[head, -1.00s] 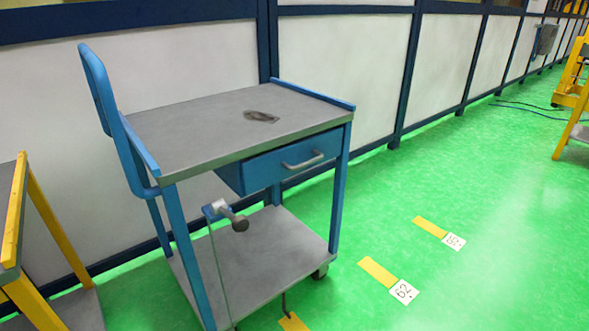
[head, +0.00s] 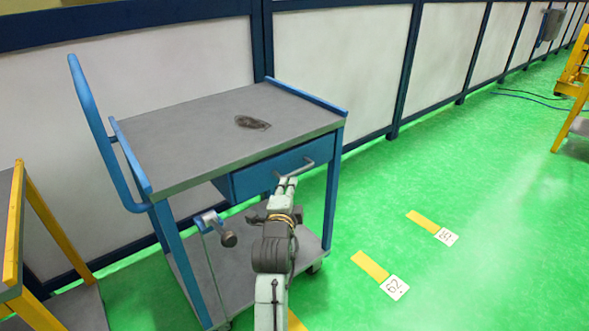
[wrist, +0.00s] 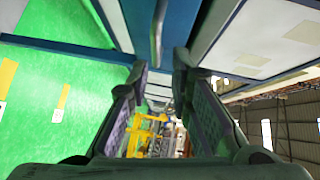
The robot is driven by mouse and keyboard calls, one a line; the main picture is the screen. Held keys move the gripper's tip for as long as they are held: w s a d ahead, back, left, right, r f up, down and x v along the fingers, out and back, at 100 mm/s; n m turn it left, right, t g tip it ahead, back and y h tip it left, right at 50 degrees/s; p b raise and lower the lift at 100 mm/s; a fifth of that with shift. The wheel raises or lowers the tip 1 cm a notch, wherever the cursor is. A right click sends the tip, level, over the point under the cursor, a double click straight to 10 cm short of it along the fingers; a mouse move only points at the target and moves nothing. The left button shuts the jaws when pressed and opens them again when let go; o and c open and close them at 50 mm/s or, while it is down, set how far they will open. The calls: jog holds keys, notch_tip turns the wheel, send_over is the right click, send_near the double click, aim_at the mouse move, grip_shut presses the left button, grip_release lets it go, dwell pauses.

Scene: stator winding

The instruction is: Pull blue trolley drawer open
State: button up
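The blue trolley (head: 180,180) stands against the wall with a grey top. Its blue drawer (head: 250,180) sits under the right-hand edge of the top, its front about in line with that edge. The drawer's grey bar handle (head: 308,163) is partly hidden by my gripper (head: 286,184), which is at the drawer front. In the wrist view my gripper (wrist: 160,66) is open, with a gap between its fingers. The handle (wrist: 157,28) lies just past the fingertips, in line with the gap. Whether the fingers touch it I cannot tell.
A dark, flat item (head: 252,122) lies on the trolley top. A clamp-like tool with a round knob (head: 229,239) hangs by the near side. A yellow-framed table (head: 14,240) stands at left.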

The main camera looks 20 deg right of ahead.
aim_at(296, 174)
jog(key=x, duration=0.3)
jog(key=p+x, duration=0.1)
jog(key=x, duration=0.3)
jog(key=p+x, duration=0.1)
jog(key=x, duration=0.3)
jog(key=shift+s+d+f, duration=0.25)
jog(key=shift+d+f, duration=0.05)
jog(key=shift+d, duration=0.05)
jog(key=shift+c, duration=0.6)
grip_shut()
